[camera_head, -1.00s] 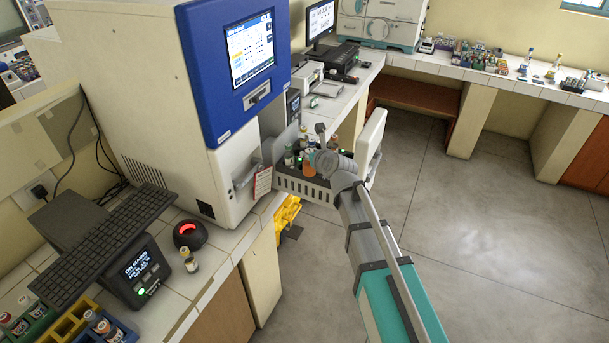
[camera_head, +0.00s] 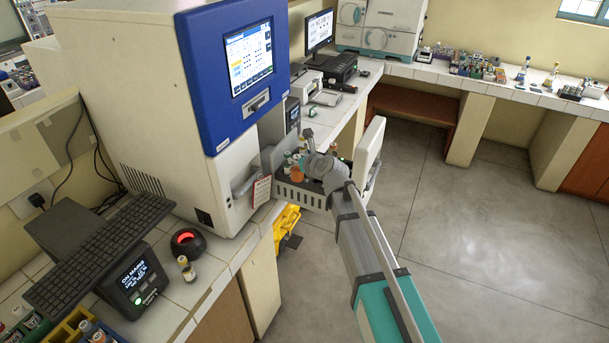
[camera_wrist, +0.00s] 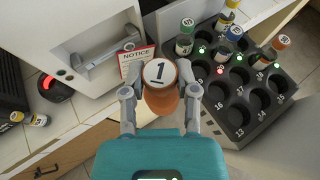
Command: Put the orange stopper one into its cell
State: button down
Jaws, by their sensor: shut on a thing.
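The orange stopper one (camera_wrist: 161,98) has an orange body and a white top marked "1". In the wrist view my gripper (camera_wrist: 160,88) is shut on it, one finger on each side. In the head view the orange thing (camera_head: 298,176) shows beside my gripper (camera_head: 313,163), at the open drawer. The dark cell rack (camera_wrist: 262,110) lies to the right of the stopper in the wrist view. It has round numbered cells, several of them empty. Small green lights and one red light show among the cells. Whether the stopper is above the rack's edge is unclear.
Several capped bottles, including a blue-capped bottle (camera_wrist: 233,38) and an orange-capped bottle (camera_wrist: 275,48), stand in the rack's far cells. The incubator front with a notice card (camera_wrist: 136,62) is at the left. A small vial (camera_head: 186,268) stands on the counter near a scanner (camera_head: 187,242).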

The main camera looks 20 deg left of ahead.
jog(key=w+a+f+b, duration=0.3)
jog(key=w+f+b, duration=0.5)
jog(key=w, duration=0.4)
jog(key=shift+w+f, duration=0.15)
jog(key=shift+f, duration=0.25)
jog(key=shift+d, duration=0.1)
jog(key=shift+b, duration=0.35)
jog(key=shift+w+f+b, duration=0.2)
jog(key=shift+f+b, duration=0.75)
jog(key=shift+f, duration=0.05)
jog(key=shift+w+f+b, duration=0.2)
jog(key=shift+f+b, duration=0.75)
jog(key=shift+f, duration=0.05)
jog(key=shift+f, duration=0.1)
jog(key=shift+c, duration=1.8)
grip_release()
